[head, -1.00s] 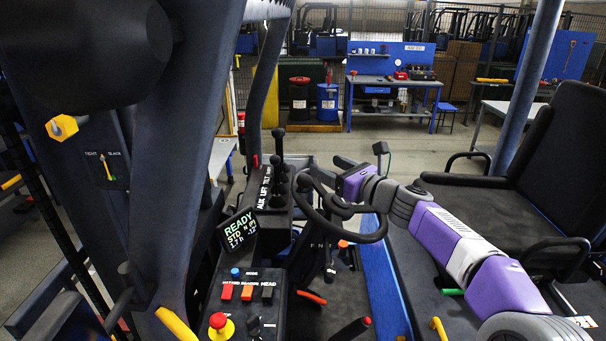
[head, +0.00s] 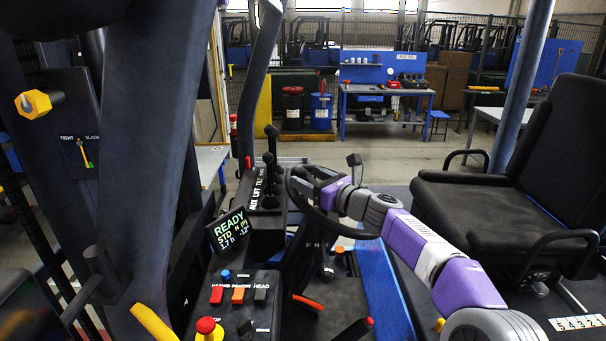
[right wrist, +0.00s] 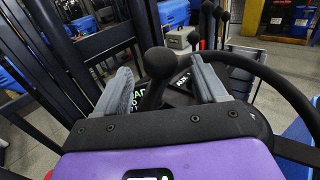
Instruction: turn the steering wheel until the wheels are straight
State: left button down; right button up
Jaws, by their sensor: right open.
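The black steering wheel (head: 350,233) stands tilted on its column in the middle of the head view, and its rim curves down the right side of the right wrist view (right wrist: 283,86). A round black knob (right wrist: 158,62) on a short stem stands between the fingers of my right gripper (right wrist: 160,84). The fingers are spread, with a gap visible on both sides of the knob. In the head view my right gripper (head: 299,180) is at the wheel's far left side, partly hidden. My left gripper is not in view. The vehicle's road wheels are not visible.
A display (head: 232,230) reading READY and a lever bank (head: 268,185) stand just left of the wheel. A button console (head: 240,300) is in front. A black seat (head: 480,210) is at right, and a thick dark pillar (head: 155,150) rises at left.

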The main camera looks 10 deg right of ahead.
aim_at(305, 176)
jog(key=shift+p+x, duration=0.35)
jog(key=shift+x, duration=1.1)
jog(key=shift+c, duration=0.2)
grip_shut()
